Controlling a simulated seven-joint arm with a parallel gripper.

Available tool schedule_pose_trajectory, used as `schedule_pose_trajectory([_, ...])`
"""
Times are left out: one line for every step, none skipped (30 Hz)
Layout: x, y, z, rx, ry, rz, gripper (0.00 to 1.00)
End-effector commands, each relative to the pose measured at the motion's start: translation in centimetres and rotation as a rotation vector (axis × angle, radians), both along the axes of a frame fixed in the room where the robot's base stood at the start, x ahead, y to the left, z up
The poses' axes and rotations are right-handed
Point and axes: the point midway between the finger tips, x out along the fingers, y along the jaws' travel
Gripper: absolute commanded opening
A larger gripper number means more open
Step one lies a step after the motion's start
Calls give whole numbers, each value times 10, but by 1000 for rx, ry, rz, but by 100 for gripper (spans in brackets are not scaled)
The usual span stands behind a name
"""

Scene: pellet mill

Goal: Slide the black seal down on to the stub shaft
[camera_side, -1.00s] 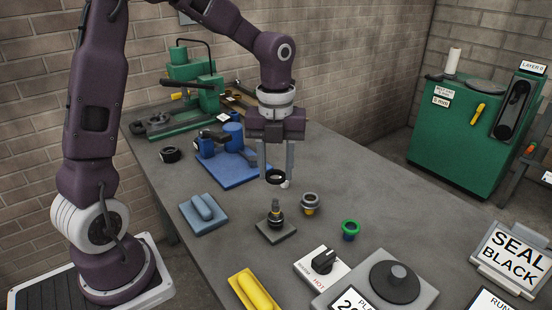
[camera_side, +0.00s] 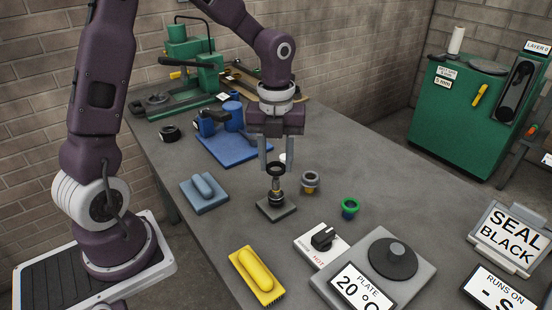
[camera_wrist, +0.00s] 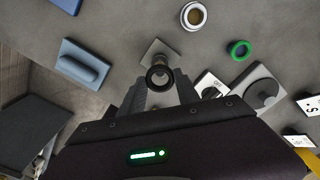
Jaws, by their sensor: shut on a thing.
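The black seal (camera_side: 276,169) is a dark ring held level between the fingertips of my gripper (camera_side: 276,166). In the side view the seal is at the top of the stub shaft, and I cannot tell whether they touch.
A grey ring on a yellow piece (camera_side: 310,182) and a green ring on a blue piece (camera_side: 350,207) stand to the right. A blue-grey block (camera_side: 204,192) is left, a yellow brush (camera_side: 256,275) in front. A hot plate (camera_side: 412,268) and knob box (camera_side: 321,243) stand front right.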

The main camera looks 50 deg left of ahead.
Motion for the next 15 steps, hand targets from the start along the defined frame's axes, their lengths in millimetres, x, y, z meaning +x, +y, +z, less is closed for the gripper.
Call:
schedule_pose_trajectory([0, 0, 0, 0, 0, 0, 0])
schedule_pose_trajectory([0, 0, 0, 0, 0, 0, 0])
schedule_pose_trajectory([0, 0, -1, 0, 0, 0, 0])
schedule_pose_trajectory([0, 0, -2, 0, 1, 0, 0])
schedule_pose_trajectory([0, 0, -3, 0, 1, 0, 0])
schedule_pose_trajectory([0, 0, -4, 0, 1, 0, 0])
schedule_pose_trajectory([0, 0, -5, 0, 1, 0, 0])
schedule_pose_trajectory([0, 0, -6, 1, 1, 0, 0])
schedule_pose_trajectory([0, 0, -7, 1, 1, 0, 0])
schedule_pose_trajectory([0, 0, -8, 0, 0, 0, 0])
schedule_pose_trajectory([0, 0, -8, 1, -1, 0, 0])
schedule_pose_trajectory([0, 0, -8, 1, -1, 0, 0])
schedule_pose_trajectory([0, 0, -8, 1, -1, 0, 0])
schedule_pose_trajectory([0, 0, -8, 1, -1, 0, 0])
schedule_pose_trajectory([0, 0, -8, 1, -1, 0, 0])
